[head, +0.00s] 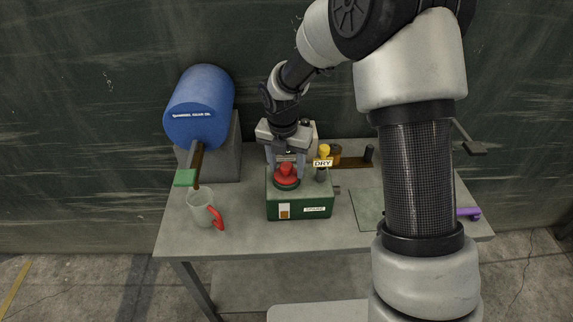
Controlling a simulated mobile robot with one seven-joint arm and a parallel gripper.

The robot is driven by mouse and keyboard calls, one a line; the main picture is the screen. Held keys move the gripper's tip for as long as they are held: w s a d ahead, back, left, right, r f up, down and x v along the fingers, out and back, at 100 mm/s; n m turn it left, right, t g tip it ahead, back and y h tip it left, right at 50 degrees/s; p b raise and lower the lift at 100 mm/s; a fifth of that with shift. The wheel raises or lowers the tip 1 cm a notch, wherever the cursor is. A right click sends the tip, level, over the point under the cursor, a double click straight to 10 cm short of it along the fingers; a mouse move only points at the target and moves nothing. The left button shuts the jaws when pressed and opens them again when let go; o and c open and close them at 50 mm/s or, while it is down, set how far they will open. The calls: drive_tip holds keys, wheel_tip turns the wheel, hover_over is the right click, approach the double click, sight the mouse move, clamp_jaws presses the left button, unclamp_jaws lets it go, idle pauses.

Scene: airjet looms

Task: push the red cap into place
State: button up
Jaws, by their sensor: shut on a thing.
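The red cap (286,171) sits on top of a green box (300,207) near the middle of the table. The box has a small white label and an orange-and-white mark on its front. My gripper (286,162) points down from above, with its fingers at the cap's two sides, shut on it. The cap looks upright. Its underside is partly hidden, so I cannot tell how fully it is seated.
A blue drum (199,105) on a grey stand is at the back left. A mug (201,210) with a red handle stands at the front left. A "DRY" tag (322,163) and a yellow knob (324,150) are close right of my gripper. A purple item (468,212) lies far right.

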drive_tip(key=shift+f, duration=0.4)
drive_tip(key=o, duration=1.1)
drive_tip(key=shift+r, duration=0.1)
drive_tip(key=shift+o, duration=0.2)
wheel_tip(320, 180, up, 17)
drive_tip(key=s+a, duration=0.1)
drive_tip(key=s, duration=0.1)
drive_tip(key=s+d+r+m+t, duration=0.1)
drive_tip(key=s+d+r+m, duration=0.3)
drive_tip(key=s+m, duration=0.3)
drive_tip(key=s+d+r+m+t, duration=0.1)
drive_tip(key=s+d+r+m, duration=0.35)
drive_tip(key=m, duration=0.35)
drive_tip(key=s+d+f+m+t, duration=0.1)
drive_tip(key=s+d+m+t, duration=0.1)
drive_tip(key=s+m, duration=1)
drive_tip(key=d+m, duration=0.1)
drive_tip(key=m, duration=0.3)
drive_tip(key=shift+s+y, duration=0.15)
drive_tip(key=shift+y, duration=0.15)
